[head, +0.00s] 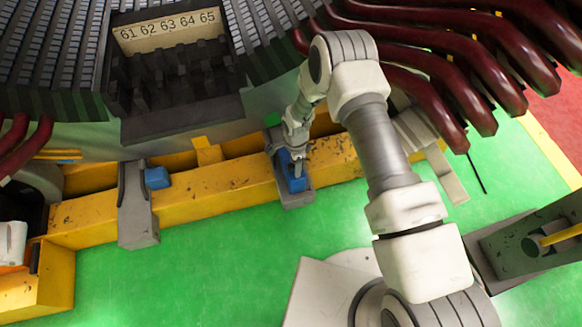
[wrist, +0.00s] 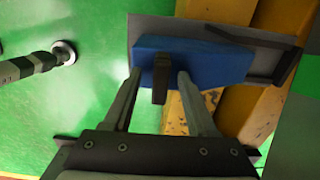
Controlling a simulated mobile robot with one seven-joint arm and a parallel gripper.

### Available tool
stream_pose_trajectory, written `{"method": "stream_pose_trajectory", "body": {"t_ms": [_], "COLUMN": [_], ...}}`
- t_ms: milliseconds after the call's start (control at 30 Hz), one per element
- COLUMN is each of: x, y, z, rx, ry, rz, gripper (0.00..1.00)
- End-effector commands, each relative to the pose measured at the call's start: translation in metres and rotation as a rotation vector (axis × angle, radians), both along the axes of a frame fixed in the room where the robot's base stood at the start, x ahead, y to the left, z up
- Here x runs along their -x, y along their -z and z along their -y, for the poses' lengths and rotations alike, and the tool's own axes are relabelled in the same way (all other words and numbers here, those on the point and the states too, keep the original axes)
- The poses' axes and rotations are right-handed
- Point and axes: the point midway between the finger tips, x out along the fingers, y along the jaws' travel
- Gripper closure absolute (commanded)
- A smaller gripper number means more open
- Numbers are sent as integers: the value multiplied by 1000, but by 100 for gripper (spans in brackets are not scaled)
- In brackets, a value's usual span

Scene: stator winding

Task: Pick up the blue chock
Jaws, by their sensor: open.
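The blue chock (head: 296,184) sits on a grey bracket (head: 297,200) against the yellow beam in the head view. In the wrist view the blue chock (wrist: 216,62) lies across the grey plate, with a dark upright tab (wrist: 160,82) at its near side. My gripper (wrist: 159,76) is open, its two fingers reaching to the chock's near edge on either side of the tab. I cannot tell whether the fingers touch it. In the head view my gripper (head: 298,162) is right above the chock and partly hides it.
A second blue block (head: 157,178) sits by another grey bracket (head: 138,215) to the left. The stator, with dark red bars (head: 440,75), rises behind my arm. The green floor (head: 220,260) in front is clear.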

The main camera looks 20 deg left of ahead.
Motion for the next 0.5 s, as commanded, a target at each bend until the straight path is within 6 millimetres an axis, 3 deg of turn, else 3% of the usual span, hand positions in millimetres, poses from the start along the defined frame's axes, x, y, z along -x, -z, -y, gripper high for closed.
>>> {"method": "stream_pose_trajectory", "body": {"t_ms": [200,500], "x": [0,0], "y": [0,0], "z": [0,0], "rx": [-1,-1], "ry": [0,0], "rz": [1,1], "gripper": [44,98]}}
